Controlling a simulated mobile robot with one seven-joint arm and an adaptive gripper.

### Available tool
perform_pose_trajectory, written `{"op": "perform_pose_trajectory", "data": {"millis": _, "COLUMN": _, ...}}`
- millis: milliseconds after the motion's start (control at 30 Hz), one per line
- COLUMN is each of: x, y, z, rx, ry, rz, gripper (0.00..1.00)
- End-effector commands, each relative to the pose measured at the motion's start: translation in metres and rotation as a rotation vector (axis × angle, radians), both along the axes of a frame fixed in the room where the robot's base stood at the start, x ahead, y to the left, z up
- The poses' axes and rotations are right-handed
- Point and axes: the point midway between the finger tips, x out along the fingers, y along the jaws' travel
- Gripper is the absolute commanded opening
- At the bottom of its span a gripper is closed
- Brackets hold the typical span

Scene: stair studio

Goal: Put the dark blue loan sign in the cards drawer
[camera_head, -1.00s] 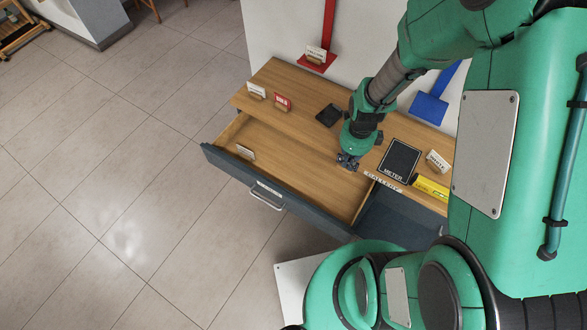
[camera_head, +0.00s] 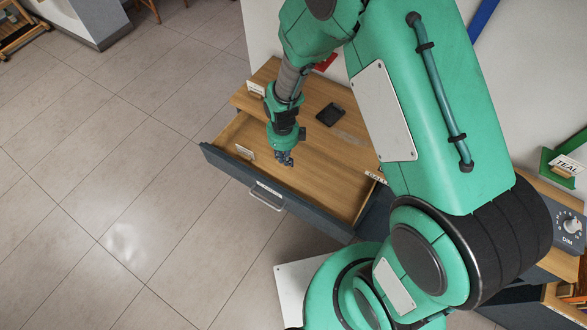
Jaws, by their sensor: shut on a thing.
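The open drawer (camera_head: 232,137) is pulled out from the wooden desk at the centre, with a white label and a metal handle on its dark front. The label is too small to read. My gripper (camera_head: 285,160) is over the drawer's open inside, right of a small white card (camera_head: 244,152) standing in it. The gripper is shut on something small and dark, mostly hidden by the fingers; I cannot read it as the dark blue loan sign. No other dark blue sign shows.
A black pad (camera_head: 330,114) lies on the desk top, and a white sign (camera_head: 256,88) stands at its left end. My arm hides the desk's right part.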

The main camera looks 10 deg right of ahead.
Motion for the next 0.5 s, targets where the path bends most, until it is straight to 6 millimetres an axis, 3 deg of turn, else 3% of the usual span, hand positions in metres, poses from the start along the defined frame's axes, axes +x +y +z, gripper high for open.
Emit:
{"op": "perform_pose_trajectory", "data": {"millis": 133, "x": 0.0017, "y": 0.0112, "z": -0.0042, "rx": -0.001, "ry": 0.001, "rz": 0.003, "gripper": 0.00}}
{"op": "perform_pose_trajectory", "data": {"millis": 500, "x": 0.0021, "y": 0.0127, "z": -0.0045, "rx": 0.000, "ry": 0.000, "rz": 0.002, "gripper": 0.00}}
